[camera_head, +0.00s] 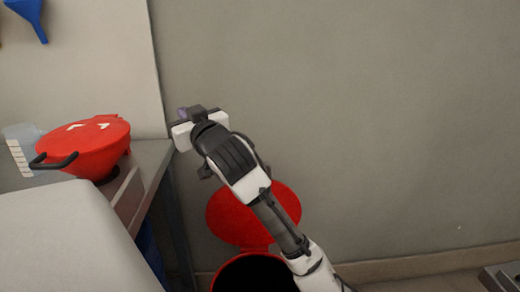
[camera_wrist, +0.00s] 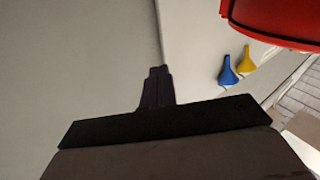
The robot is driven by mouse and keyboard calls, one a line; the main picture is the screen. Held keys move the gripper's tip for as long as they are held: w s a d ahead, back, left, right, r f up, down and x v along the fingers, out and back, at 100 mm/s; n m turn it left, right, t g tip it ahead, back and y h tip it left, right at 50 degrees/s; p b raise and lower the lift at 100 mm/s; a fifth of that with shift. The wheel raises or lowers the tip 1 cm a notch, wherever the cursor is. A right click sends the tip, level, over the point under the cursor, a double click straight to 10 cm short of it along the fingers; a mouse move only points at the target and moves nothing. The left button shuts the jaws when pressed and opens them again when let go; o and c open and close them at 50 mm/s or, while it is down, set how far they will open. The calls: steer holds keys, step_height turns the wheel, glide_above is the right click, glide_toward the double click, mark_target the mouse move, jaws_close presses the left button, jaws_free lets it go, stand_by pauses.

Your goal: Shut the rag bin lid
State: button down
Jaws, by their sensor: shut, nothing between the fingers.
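The rag bin (camera_head: 222,277) is red with a dark open mouth and stands on the floor at the bottom middle of the head view. Its round red lid (camera_head: 232,222) stands raised behind the opening, close to the wall, so the bin is open. My arm crosses in front of the right part of the lid and bin. My gripper (camera_head: 183,113) is above and left of the lid, near the counter's right end, apart from the lid. In the wrist view its fingers (camera_wrist: 157,85) are together with nothing between them. The bin is not seen in the wrist view.
A red lidded pot-like container (camera_head: 88,148) with a black handle stands on the grey counter (camera_head: 152,156) at left, beside a clear measuring jug (camera_head: 20,145). A blue funnel (camera_head: 30,14) hangs on the wall panel. The wall area at right is clear.

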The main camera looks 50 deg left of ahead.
steer(key=w+d+f+m+t+h+p, duration=0.1)
steer(key=w+d+f+m+h, duration=0.25)
steer(key=w+h, duration=0.4)
steer(key=w+d+f+m+t+h+p, duration=0.1)
steer(key=w+d+f+m+h+p, duration=0.1)
steer(key=w+d+m+h, duration=0.35)
steer(key=w+a+f+n+b, duration=0.1)
steer(key=w+a+f+n, duration=0.1)
steer(key=w+a+f, duration=0.5)
steer(key=shift+s+d+f+b, duration=0.15)
steer(key=shift+s+d+f, duration=0.15)
steer(key=shift+s+d, duration=0.3)
steer(key=shift+s+d+f+b, duration=0.2)
steer(key=shift+s+d+f, duration=0.2)
steer(key=shift+d, duration=0.35)
steer(key=shift+s+d+f+b, duration=0.15)
steer(key=shift+s+d+f, duration=0.1)
steer(key=shift+s+d, duration=0.4)
steer(key=shift+d, duration=0.1)
